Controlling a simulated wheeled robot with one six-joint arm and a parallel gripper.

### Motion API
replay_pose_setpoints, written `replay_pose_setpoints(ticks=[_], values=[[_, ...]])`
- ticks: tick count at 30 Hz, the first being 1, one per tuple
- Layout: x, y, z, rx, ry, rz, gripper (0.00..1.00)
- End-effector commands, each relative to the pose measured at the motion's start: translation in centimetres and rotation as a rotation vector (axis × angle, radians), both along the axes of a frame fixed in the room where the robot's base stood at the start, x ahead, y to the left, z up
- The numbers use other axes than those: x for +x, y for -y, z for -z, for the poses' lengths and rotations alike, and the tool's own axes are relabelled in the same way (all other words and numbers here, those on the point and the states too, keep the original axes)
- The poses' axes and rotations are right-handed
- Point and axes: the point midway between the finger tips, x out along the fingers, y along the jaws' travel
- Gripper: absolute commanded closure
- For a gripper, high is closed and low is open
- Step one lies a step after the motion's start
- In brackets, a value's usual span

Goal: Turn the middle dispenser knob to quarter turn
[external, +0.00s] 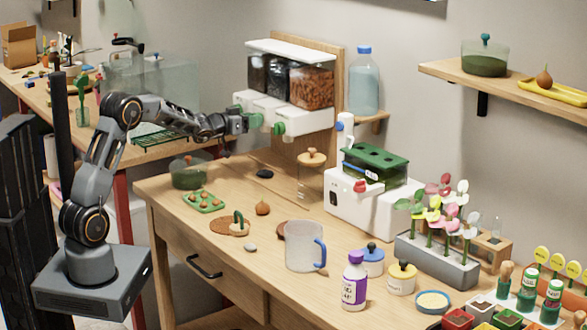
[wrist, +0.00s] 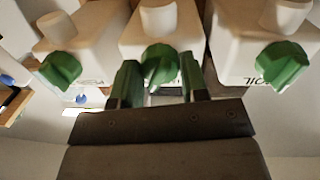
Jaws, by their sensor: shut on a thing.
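The dispenser (external: 262,104) is a white wall unit with clear bins of dark and orange-brown contents. In the wrist view, three white outlets each carry a green knob. The middle knob (wrist: 158,62) sits between the green fingertips of my gripper (wrist: 160,80), which is shut on it. Its grip ridge runs roughly up and down in the picture. The left knob (wrist: 61,69) and right knob (wrist: 282,66) are outside the fingers. In the external view, my gripper (external: 241,119) is at the dispenser's front and the right knob (external: 279,128) is clear of it.
Below is a wooden bench (external: 170,215) with a clear mug (external: 303,245), a green seed tray (external: 203,201) and a purple-labelled bottle (external: 354,280). A large blue-capped bottle (external: 364,88) stands right of the dispenser. A white machine (external: 350,205) stands below it.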

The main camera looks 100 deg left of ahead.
Motion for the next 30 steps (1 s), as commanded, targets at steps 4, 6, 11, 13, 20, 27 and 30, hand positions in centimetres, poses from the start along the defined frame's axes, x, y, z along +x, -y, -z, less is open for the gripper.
replay_pose_setpoints(ticks=[4,6,11,13,20,27,30], values=[[0.00,0.03,0.30,0.100,-0.100,0.001,0.83],[0.00,0.02,0.31,0.146,-0.146,0.000,0.83],[0.01,0.03,0.27,0.254,-0.254,0.000,0.83],[0.01,0.03,0.27,0.302,-0.302,0.001,0.83],[0.03,0.03,0.25,0.453,-0.453,0.000,0.83],[0.01,0.02,0.18,0.588,-0.590,-0.001,0.83],[0.02,0.03,0.15,0.633,-0.634,0.000,0.83]])
